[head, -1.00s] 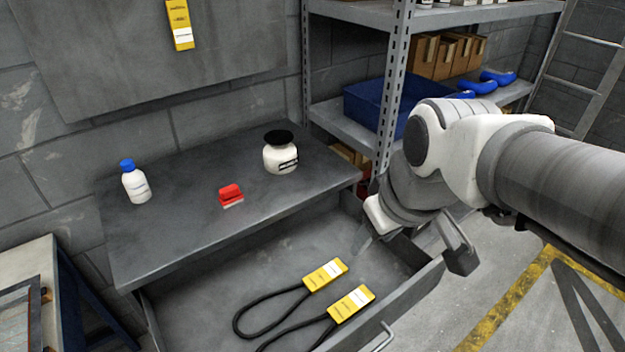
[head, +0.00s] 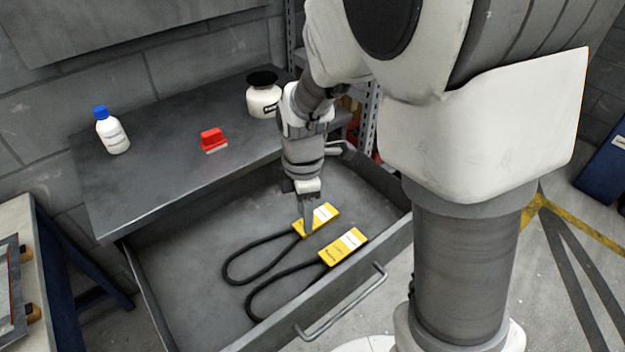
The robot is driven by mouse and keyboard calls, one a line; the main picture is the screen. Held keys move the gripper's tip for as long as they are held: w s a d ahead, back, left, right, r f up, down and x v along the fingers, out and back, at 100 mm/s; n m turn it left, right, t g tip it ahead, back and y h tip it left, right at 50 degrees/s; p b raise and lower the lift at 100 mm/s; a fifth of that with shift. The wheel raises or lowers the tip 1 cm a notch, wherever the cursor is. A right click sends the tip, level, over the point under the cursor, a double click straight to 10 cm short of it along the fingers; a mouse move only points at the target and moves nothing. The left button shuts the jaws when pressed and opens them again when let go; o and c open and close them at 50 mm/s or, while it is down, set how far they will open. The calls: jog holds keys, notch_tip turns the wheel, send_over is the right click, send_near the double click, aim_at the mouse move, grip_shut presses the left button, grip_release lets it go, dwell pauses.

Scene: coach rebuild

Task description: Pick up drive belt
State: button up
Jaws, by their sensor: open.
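Two drive belts lie in the open grey drawer, each a black loop with a yellow tag. The far drive belt (head: 258,247) has its yellow tag (head: 325,214) right by my gripper. The near drive belt (head: 280,283) has its yellow tag (head: 343,247) closer to the drawer front. My gripper (head: 306,226) points down at the far tag, with its fingertips at or just above it. It is open, and one finger is seen in front of the tag. The other finger is hard to make out, and I cannot tell whether they touch the tag.
The drawer (head: 195,285) has walls around the belts and a handle (head: 345,305) at its front. The drawer's left side is bare.

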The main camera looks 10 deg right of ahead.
jog(key=b, duration=0.3)
send_over(307, 262)
jog(key=f, duration=1.2)
jog(key=shift+w+a+f, duration=0.1)
jog(key=shift+w, duration=0.1)
jog(key=f+b, duration=0.1)
jog(key=f, duration=0.4)
jog(key=shift+s, duration=0.2)
grip_shut()
